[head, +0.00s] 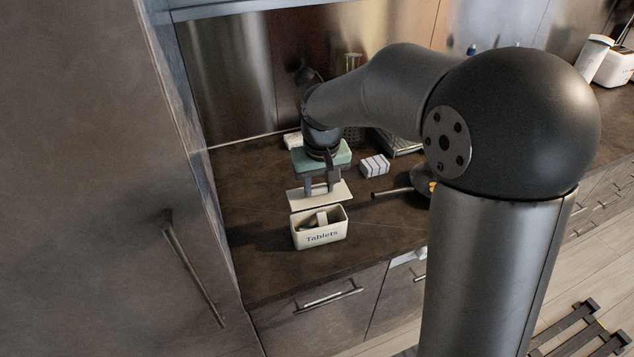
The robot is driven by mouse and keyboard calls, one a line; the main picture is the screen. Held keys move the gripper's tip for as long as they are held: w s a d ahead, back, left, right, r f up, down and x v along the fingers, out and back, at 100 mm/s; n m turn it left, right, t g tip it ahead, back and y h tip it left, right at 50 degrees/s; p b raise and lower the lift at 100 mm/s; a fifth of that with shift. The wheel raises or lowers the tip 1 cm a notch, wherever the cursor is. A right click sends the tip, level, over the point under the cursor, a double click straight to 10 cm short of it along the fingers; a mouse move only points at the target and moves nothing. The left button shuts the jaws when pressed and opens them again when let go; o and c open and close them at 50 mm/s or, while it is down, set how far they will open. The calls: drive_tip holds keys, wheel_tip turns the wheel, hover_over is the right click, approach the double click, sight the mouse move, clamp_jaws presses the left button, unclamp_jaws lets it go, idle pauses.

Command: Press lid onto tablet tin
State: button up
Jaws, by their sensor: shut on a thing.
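A cream tin (320,236) with "Tablets" written on its front stands upright and open on the dark worktop, near its front edge. Pale tablets (316,221) show inside it. A flat cream lid (312,200) is held just above and behind the tin, apart from it in the picture. My gripper (321,188) points down and is shut on the lid. The exact grip on the lid is small and hard to see. How high the lid is above the tin I cannot tell.
A white box with dark stripes (375,166) lies right of my gripper. A pan (420,186) with its handle pointing left is further right. A tall cabinet (100,180) borders the worktop on the left. The worktop (270,262) left of the tin is clear.

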drive_tip(key=shift+f+b, duration=2.55)
drive_tip(key=shift+f, duration=0.85)
drive_tip(key=shift+f+b, duration=0.45)
drive_tip(key=o, duration=1.5)
drive_tip(key=shift+r+p, duration=2.5)
drive_tip(key=shift+r, duration=1.1)
drive_tip(key=shift+f, duration=0.1)
clamp_jaws()
